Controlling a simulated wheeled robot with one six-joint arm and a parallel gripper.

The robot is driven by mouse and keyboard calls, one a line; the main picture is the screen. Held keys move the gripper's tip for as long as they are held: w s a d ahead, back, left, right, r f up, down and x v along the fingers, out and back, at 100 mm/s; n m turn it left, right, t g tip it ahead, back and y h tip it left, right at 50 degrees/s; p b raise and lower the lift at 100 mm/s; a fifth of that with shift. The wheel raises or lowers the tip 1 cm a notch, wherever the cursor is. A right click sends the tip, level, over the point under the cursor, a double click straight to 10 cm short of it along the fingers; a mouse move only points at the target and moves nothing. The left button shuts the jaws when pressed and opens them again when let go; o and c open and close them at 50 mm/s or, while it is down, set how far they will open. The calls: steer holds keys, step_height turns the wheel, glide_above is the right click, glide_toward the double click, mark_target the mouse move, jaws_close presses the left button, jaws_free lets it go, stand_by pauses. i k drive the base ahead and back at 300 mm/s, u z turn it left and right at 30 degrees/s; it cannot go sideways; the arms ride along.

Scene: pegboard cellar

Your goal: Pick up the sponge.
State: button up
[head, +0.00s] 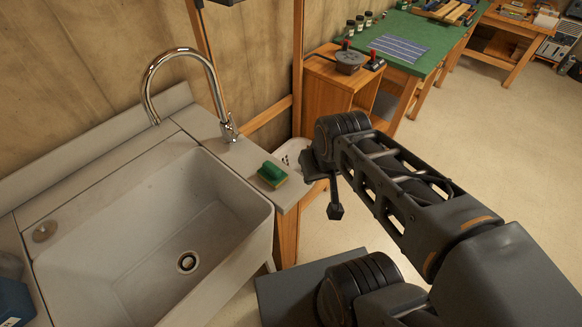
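The sponge (272,174) is a small block with a green top and a yellow lower part. It lies on the right-hand ledge of the grey sink (246,196), near the tap. My gripper (334,205) is to the right of the sponge and apart from it, past the sink's right edge. One dark finger points downward; the rest of the gripper is hidden behind my own wrist. I cannot tell whether it is open or shut.
A chrome tap (182,52) arches up behind the sink basin. A white basket (291,152) stands below, right of the sink. A wooden cabinet (333,90) and a green-topped workbench (428,40) stand at the back. The floor (480,130) on the right is clear.

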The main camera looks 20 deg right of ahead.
mark_target(272, 175)
steer(key=z, duration=0.95)
steer(key=k, duration=0.6)
steer(key=u, duration=1.25)
steer(key=i, duration=0.45)
